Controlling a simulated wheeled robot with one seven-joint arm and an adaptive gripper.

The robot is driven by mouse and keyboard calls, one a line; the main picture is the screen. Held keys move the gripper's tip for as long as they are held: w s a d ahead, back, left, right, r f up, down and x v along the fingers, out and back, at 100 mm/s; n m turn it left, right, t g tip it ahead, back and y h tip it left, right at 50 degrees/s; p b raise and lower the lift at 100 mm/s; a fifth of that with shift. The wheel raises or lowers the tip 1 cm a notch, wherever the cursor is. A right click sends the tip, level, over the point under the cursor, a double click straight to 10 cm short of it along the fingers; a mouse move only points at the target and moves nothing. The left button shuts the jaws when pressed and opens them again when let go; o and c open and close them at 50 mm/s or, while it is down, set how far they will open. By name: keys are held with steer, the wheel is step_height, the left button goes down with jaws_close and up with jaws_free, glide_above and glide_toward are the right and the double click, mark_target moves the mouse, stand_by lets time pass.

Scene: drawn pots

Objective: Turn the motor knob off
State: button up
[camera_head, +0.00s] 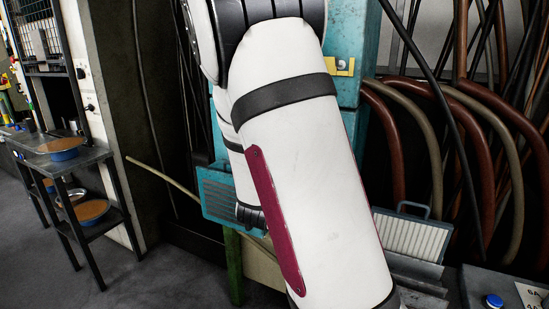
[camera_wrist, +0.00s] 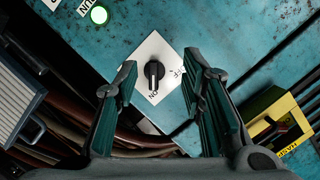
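In the wrist view, the motor knob (camera_wrist: 154,75) is a small black rotary knob on a white diamond-shaped plate (camera_wrist: 158,50) fixed to a worn teal panel (camera_wrist: 215,28). The plate carries lettering; "ON" reads near its lower corner and part of "OFF" near its right corner. The knob's bar lies roughly upright in the picture. My gripper (camera_wrist: 160,92) is open, with one finger to each side of the knob and a gap on both sides. It appears apart from the knob. In the head view my white arm covers the knob and gripper.
A lit green button (camera_wrist: 99,15) sits at the panel's upper left. A yellow-framed switch (camera_wrist: 275,120) is at the lower right. Brown hoses (camera_wrist: 85,125) hang below the panel, and also show in the head view (camera_head: 395,150). A metal rack with blue bowls (camera_head: 66,148) stands left.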

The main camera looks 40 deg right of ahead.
steer(key=w+d+m+g+h, duration=0.1)
steer(key=w+d+h, duration=0.1)
steer(key=d, duration=1.4)
steer(key=shift+w+d+r+m+h, duration=0.15)
steer(key=shift+w+r+m+h, duration=0.3)
steer(key=shift+h, duration=0.25)
jaws_close()
